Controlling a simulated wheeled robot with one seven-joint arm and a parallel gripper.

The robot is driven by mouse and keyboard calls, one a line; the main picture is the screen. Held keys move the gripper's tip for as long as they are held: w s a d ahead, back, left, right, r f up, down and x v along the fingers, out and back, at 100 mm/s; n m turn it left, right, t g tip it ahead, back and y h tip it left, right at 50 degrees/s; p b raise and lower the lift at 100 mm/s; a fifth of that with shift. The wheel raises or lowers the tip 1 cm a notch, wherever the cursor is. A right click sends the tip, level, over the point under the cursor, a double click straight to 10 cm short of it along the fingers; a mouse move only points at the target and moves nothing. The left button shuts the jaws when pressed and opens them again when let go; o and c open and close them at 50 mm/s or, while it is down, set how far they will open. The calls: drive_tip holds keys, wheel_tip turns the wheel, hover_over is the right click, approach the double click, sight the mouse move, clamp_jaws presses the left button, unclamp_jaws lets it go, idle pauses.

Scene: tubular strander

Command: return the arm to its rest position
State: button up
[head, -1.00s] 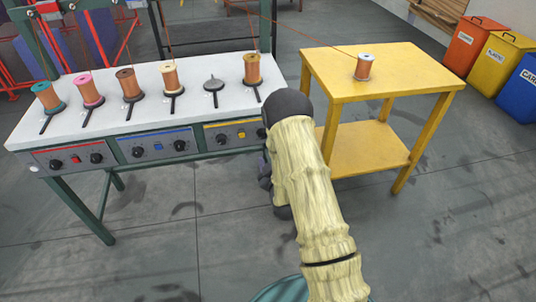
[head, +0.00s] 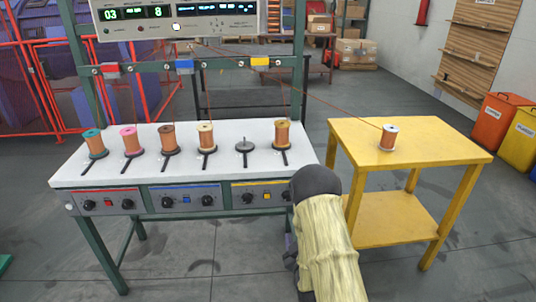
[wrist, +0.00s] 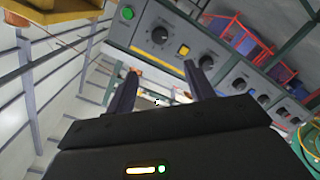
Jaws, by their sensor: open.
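My arm (head: 325,240), in a pale yellow sleeve with a dark joint, reaches up from the bottom of the head view to the right front corner of the white bench. My gripper is hidden behind it there. In the wrist view my gripper (wrist: 160,85) shows two dark fingers spread apart with nothing between them. The bench's control panel with knobs (wrist: 180,45) lies beyond the fingers, tilted in the picture.
Copper spools stand on the white bench (head: 80,172); one holder (head: 243,147) is empty. A spool (head: 389,138) stands on the yellow table (head: 440,148), a wire running to it. Bins (head: 497,120) stand at the right. Floor in front is clear.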

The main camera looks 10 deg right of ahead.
drive_tip(key=s+r+m+g, duration=0.3)
drive_tip(key=s+r+g, duration=0.15)
drive_tip(key=s, duration=0.35)
drive_tip(key=s+r+m+g, duration=0.3)
drive_tip(key=s+g, duration=0.2)
drive_tip(key=s, duration=0.2)
drive_tip(key=s+r+m+g, duration=0.2)
drive_tip(key=s+r+g, duration=0.25)
drive_tip(key=s, duration=0.35)
wheel_tip(320, 180, up, 24)
drive_tip(key=p, duration=2.5)
drive_tip(key=shift+a+g, duration=0.25)
drive_tip(key=shift+g, duration=0.05)
drive_tip(key=shift+w, duration=0.1)
